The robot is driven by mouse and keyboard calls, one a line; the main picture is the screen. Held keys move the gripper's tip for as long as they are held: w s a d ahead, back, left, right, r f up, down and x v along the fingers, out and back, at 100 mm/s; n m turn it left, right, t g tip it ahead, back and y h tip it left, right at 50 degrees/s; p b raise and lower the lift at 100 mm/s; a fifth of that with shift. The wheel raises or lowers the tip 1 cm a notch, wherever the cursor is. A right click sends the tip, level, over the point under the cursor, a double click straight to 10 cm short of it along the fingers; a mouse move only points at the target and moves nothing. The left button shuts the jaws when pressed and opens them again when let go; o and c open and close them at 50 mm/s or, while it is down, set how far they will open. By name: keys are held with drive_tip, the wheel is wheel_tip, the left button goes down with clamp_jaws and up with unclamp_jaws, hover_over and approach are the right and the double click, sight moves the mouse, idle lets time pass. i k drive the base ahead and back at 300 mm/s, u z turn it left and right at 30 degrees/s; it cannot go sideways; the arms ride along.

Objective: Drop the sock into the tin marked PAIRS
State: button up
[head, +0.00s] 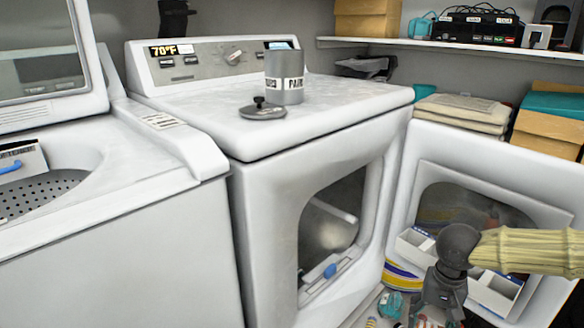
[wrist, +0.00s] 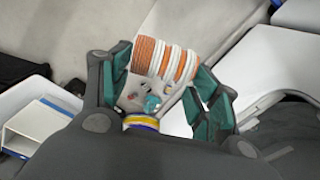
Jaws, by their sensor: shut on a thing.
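A grey tin (head: 285,92) with a white label reading PAIR, its last part cut off at the curve, stands upright on top of the dryer. In the head view my gripper (head: 442,290) is low at the right, in front of the open dryer door and well below the tin. The sock cannot be made out there.
White bins (head: 495,292) and small items lie behind my gripper. The washer (head: 110,250) on the left has its lid raised. A shelf (head: 450,46) holds boxes. The dryer top's front is clear.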

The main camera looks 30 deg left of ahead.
sight(279, 89)
drive_tip(key=k, duration=0.3)
drive_tip(key=z, duration=1.4)
drive_tip(key=i, duration=0.7)
drive_tip(key=u, duration=2.55)
